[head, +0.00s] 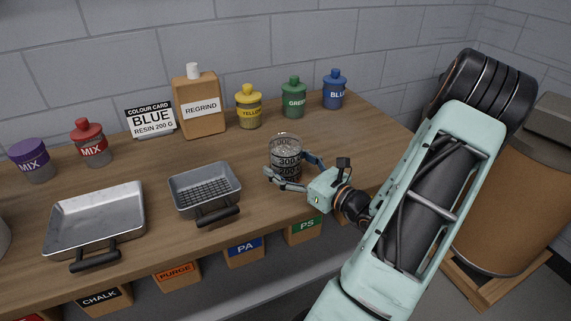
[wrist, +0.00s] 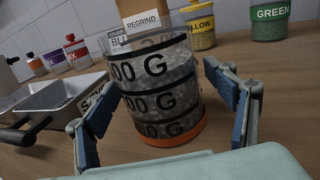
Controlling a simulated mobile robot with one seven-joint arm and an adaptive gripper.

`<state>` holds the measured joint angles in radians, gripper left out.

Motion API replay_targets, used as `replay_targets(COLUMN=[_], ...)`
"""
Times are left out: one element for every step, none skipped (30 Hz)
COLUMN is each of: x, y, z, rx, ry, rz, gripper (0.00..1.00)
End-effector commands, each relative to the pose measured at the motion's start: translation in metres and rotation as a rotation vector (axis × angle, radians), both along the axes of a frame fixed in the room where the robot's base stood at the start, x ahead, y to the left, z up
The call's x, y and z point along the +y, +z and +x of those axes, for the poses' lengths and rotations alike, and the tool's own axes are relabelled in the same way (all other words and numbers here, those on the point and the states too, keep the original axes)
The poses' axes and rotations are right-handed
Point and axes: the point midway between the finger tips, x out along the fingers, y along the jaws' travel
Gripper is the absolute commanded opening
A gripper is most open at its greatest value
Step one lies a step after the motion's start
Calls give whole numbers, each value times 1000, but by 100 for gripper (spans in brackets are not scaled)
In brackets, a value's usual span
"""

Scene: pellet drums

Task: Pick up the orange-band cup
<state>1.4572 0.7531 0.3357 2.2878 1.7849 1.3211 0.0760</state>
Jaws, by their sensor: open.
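The orange-band cup (head: 285,158) is a clear, upright cup with black gram markings, standing on the wooden bench and holding pale pellets. In the wrist view the cup (wrist: 160,92) shows an orange band around its base. My gripper (head: 290,174) is open, with one finger on each side of the cup. In the wrist view the fingers (wrist: 168,112) stand left and right of it, with a visible gap on the right side. Whether the left finger touches the cup I cannot tell.
A mesh-bottomed metal tray (head: 190,205) stands left of the cup, and a plain metal tray (head: 70,243) farther left. Yellow (head: 249,108), green (head: 294,98) and blue (head: 334,90) bottles, a regrind container (head: 199,122) and a colour card (head: 150,134) stand behind.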

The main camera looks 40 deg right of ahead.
Motion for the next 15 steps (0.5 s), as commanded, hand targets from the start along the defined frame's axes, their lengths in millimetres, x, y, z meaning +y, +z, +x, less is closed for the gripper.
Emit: replay_targets(x=[0, 0, 0, 0, 0, 0, 0, 0, 0, 0, 0, 0, 0, 0, 0], y=[0, 0, 0, 0, 0, 0, 0, 0, 0, 0, 0, 0, 0, 0, 0], z=[2, 3, 3, 3, 3, 2, 2, 2, 2, 2, 2, 2, 2, 2, 2], rx=[0, 1, 1, 1, 1, 1, 1, 1, 1, 1, 1, 0, 0, 0, 0], ry=[0, 0, 0, 0, -1, -1, 0, -1, -1, 0, -1, -1, 0, -1, -1], rz=[0, 0, 0, 0, 0, 0, 0, -1, -1, -1, -1, -1, -1, -1, -1], gripper=[78, 78, 78, 78, 78, 78, 78, 76, 71, 68, 65, 60, 57, 54, 49])
